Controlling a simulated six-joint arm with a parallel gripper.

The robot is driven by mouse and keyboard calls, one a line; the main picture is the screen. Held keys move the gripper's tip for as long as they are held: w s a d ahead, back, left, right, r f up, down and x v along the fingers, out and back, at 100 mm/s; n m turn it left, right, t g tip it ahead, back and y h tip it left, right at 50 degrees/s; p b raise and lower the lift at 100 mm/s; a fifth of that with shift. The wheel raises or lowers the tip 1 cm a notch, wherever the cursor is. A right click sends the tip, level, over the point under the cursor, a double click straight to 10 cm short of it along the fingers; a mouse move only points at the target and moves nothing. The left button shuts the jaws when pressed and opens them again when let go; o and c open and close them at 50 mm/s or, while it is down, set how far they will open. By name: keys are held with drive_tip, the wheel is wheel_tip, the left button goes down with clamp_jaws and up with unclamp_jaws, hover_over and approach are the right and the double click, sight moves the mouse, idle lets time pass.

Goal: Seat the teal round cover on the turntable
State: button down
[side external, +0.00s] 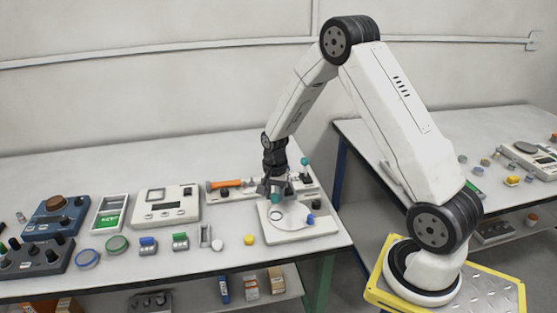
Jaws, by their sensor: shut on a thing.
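The turntable (322,229) appears to be a pale square plate with a light round disc, near the right end of the left table. My gripper (277,197) points down over its back left part. A small teal thing, which I take to be the teal round cover (276,199), shows between the fingertips. The gripper is shut on it. The fingers hide part of it, and I cannot tell whether it touches the plate.
A blue knob (311,219) stands at the plate's right side. Behind are an orange-handled tool (225,184) and a teal ball-topped post (305,162). A yellow piece (249,240) lies left of the plate. A white meter (165,207) stands further left.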

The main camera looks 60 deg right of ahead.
sight(276, 216)
drive_tip(key=shift+w+d+f+n, duration=0.2)
drive_tip(key=shift+d+n, duration=0.3)
drive_tip(key=shift+n, duration=0.4)
drive_tip(key=shift+f, duration=0.2)
drive_tip(key=shift+f, duration=2.5)
drive_tip(key=shift+f, duration=0.5)
drive_tip(key=shift+c, duration=1.4)
unclamp_jaws()
drive_tip(key=shift+r, duration=0.1)
